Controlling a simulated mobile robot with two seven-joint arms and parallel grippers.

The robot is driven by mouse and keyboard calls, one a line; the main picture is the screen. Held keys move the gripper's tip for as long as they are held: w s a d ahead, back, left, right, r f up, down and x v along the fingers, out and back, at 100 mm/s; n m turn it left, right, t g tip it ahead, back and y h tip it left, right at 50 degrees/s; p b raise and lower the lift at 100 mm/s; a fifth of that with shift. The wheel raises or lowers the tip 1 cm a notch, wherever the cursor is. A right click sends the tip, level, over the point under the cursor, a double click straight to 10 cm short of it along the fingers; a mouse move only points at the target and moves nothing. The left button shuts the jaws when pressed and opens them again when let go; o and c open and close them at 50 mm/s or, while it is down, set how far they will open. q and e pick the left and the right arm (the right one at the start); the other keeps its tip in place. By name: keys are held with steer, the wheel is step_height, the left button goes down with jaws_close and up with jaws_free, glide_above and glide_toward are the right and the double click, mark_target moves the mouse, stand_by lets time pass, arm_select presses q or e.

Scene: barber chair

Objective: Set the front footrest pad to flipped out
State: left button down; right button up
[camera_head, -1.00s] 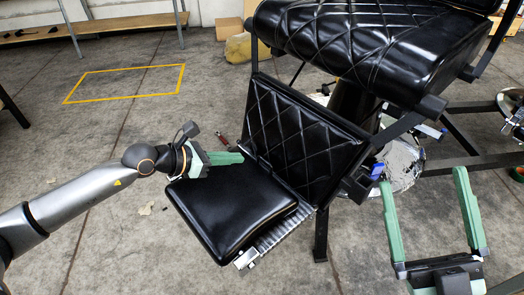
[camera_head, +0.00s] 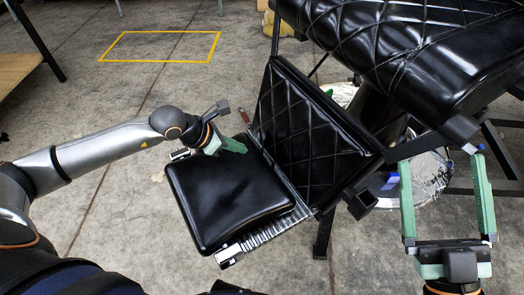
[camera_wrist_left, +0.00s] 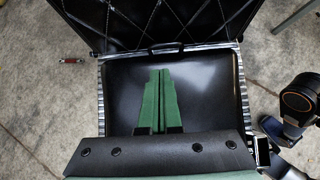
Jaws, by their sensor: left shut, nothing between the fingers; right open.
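The front footrest pad (camera_head: 225,203) is smooth, black and cushioned. It sticks out from the lower edge of the quilted black leg panel (camera_head: 310,137), lying nearly flat at a wide angle to it. A metal hinge strip (camera_head: 268,234) runs along its side. My left gripper (camera_head: 240,147) is shut and empty, at the pad's far-left edge beside the panel. In the left wrist view its closed green fingers (camera_wrist_left: 160,78) lie in front of the pad's dark face (camera_wrist_left: 207,85); I cannot tell whether they touch. My right gripper (camera_head: 441,160) is open and empty, right of the panel.
The black quilted seat (camera_head: 400,50) overhangs the panel. A round shiny chair base (camera_head: 425,175) and dark metal legs stand behind my right gripper. A red-handled tool (camera_head: 244,116) lies on the floor. The floor by the yellow rectangle (camera_head: 160,33) is clear.

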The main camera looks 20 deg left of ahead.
mark_target(260, 160)
arm_select(q)
steer(key=b+x, duration=0.1)
steer(key=x, duration=0.4)
steer(key=shift+d+f+b, duration=0.1)
steer(key=shift+b, duration=0.2)
steer(key=b+x, duration=0.1)
steer(key=x, duration=0.3)
steer(key=shift+w+d+f, duration=0.15)
steer(key=shift+w+f, duration=0.1)
steer(key=shift+w, duration=0.05)
arm_select(e)
steer(key=s+r+n+y, duration=0.1)
steer(key=s+y, duration=0.1)
steer(key=s+r+n+y, duration=0.2)
steer(key=y, duration=0.1)
steer(key=shift+a+r+n, duration=0.1)
steer(key=shift+a+n, duration=0.2)
steer(key=shift+a, duration=0.1)
